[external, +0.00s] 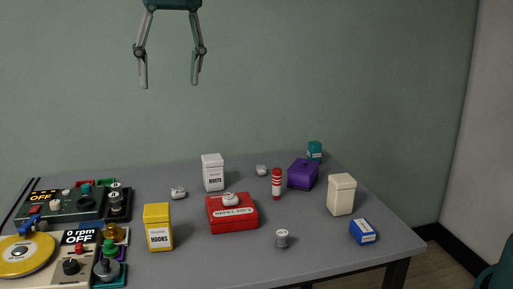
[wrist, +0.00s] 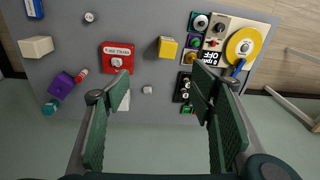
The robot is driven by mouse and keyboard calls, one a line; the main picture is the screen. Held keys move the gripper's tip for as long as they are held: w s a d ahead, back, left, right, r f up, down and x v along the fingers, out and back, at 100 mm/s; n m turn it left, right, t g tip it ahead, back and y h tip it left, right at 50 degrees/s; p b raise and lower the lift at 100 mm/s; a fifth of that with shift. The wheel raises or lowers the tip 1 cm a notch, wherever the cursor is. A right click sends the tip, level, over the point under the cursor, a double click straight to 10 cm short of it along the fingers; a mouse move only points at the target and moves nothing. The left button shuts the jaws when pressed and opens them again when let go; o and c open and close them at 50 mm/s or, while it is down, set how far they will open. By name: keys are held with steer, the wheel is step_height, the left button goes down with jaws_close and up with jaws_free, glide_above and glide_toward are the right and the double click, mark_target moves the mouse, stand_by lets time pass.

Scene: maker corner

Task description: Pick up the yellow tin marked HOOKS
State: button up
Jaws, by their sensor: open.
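The yellow tin (external: 158,228) marked HOOKS stands upright on the grey table, left of the red box in the external view. In the wrist view the yellow tin (wrist: 168,47) shows from above, upper centre. My gripper (external: 168,84) hangs high above the table in the external view, well above and apart from the tin. Its two fingers are spread wide with nothing between them. In the wrist view my gripper (wrist: 160,110) also shows open and empty, with the tin beyond the fingertips.
A red box (external: 232,222) stands right of the tin, with a small pale item on top. A white tin (external: 213,172) stands behind. Control panels with a yellow disc (external: 25,255) fill the table's left. A cream box (external: 341,195), purple box (external: 303,174) and blue box (external: 363,231) stand right.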

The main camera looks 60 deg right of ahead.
steer(key=m+g, duration=0.1)
steer(key=m, duration=0.1)
glide_above(157, 209)
step_height(157, 209, down, 4)
step_height(157, 209, down, 29)
steer(key=shift+r, duration=0.15)
steer(key=shift+f, duration=1.3)
steer(key=shift+w+f+b, duration=0.1)
steer(key=shift+f+b, duration=0.6)
steer(key=shift+f, duration=1.9)
steer(key=c, duration=1.1)
